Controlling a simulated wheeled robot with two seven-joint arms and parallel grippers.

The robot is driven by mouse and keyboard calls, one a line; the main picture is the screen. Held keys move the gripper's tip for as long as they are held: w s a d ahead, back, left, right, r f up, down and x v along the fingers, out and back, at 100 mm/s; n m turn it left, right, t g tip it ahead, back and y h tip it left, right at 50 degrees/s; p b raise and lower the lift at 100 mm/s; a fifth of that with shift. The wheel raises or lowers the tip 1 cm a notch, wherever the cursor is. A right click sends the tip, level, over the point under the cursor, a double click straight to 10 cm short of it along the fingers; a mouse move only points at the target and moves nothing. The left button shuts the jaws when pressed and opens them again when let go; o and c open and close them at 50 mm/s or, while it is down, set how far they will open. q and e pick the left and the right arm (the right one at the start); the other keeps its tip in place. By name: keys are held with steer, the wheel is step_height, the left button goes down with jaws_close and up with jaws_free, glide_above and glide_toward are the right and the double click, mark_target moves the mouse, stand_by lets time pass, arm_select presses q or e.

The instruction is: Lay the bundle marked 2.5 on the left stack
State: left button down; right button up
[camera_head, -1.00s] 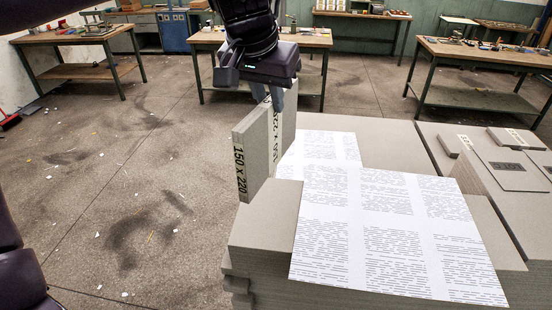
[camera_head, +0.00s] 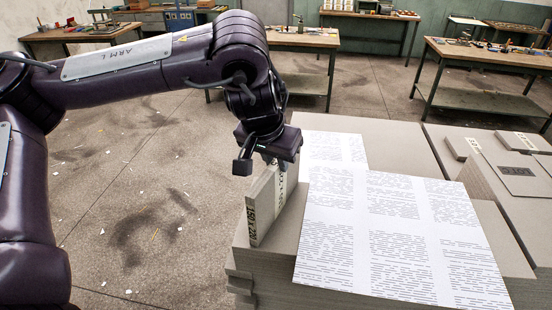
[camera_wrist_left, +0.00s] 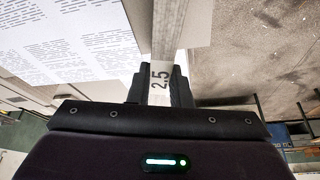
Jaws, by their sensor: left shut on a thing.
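My left gripper (camera_head: 280,162) is shut on a grey board bundle (camera_head: 275,208). The bundle stands on edge below the fingers, with "150 x 220" printed on its narrow side. In the left wrist view the label on the bundle (camera_wrist_left: 160,75) reads 2.5, between the fingers of my left gripper (camera_wrist_left: 161,88). The bundle is over the left edge of the left stack (camera_head: 265,262), beside the printed sheets (camera_head: 390,235) lying on it. I cannot tell whether its lower edge touches the stack. My right gripper is not in view.
The right stack (camera_head: 500,212) stands to the right, with a dark-labelled board (camera_head: 515,172) and small bundles (camera_head: 518,141) on it. Open floor (camera_head: 130,220) lies left of the left stack. Workbenches (camera_head: 480,55) stand at the back.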

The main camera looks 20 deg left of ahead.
arm_select(q)
steer(key=shift+d, duration=0.1)
steer(key=c, duration=1.3)
jaws_free()
steer(key=shift+r, duration=0.1)
